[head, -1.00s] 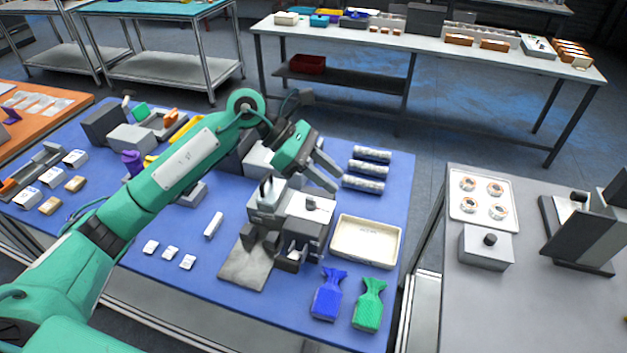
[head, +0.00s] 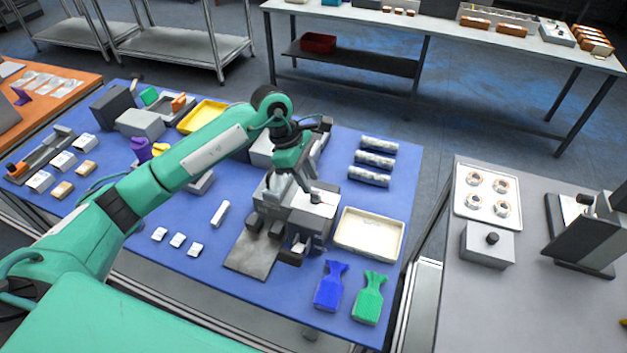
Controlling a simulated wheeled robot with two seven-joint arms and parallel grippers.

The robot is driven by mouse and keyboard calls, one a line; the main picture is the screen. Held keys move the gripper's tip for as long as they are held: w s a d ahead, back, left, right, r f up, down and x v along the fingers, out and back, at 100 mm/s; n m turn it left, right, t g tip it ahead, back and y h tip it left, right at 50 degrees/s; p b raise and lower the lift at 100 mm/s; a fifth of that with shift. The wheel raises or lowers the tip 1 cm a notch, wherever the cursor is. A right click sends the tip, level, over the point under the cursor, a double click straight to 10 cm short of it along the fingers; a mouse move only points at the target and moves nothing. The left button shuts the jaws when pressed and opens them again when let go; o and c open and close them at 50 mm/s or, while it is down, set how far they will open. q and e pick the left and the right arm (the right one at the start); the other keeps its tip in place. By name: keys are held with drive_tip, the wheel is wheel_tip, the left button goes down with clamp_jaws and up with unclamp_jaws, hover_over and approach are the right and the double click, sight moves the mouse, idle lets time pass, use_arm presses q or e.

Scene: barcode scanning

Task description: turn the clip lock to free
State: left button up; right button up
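A grey bench machine (head: 312,222) stands on the blue table, with a flat grey plate (head: 250,256) at its front left. A small lever or knob with a red mark (head: 316,197) sits on its top; I take this for the clip lock, but it is too small to read its setting. My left gripper (head: 298,192) points down over the machine's top. Its fingers look spread, with the tips close to the small knob; I cannot tell whether they touch it. The fingers partly hide the machine's top. My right gripper is not in view.
A cream tray (head: 369,234) stands right of the machine, with silver rolls (head: 374,159) behind it. A blue pouch (head: 330,287) and a green pouch (head: 369,298) lie in front. Small white boxes (head: 177,240) lie to the left. A grey side table (head: 460,300) stands at the right.

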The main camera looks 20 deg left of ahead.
sight(315, 192)
use_arm(q)
drive_tip(key=shift+p+x, duration=0.5)
drive_tip(key=shift+x, duration=1.4)
clamp_jaws()
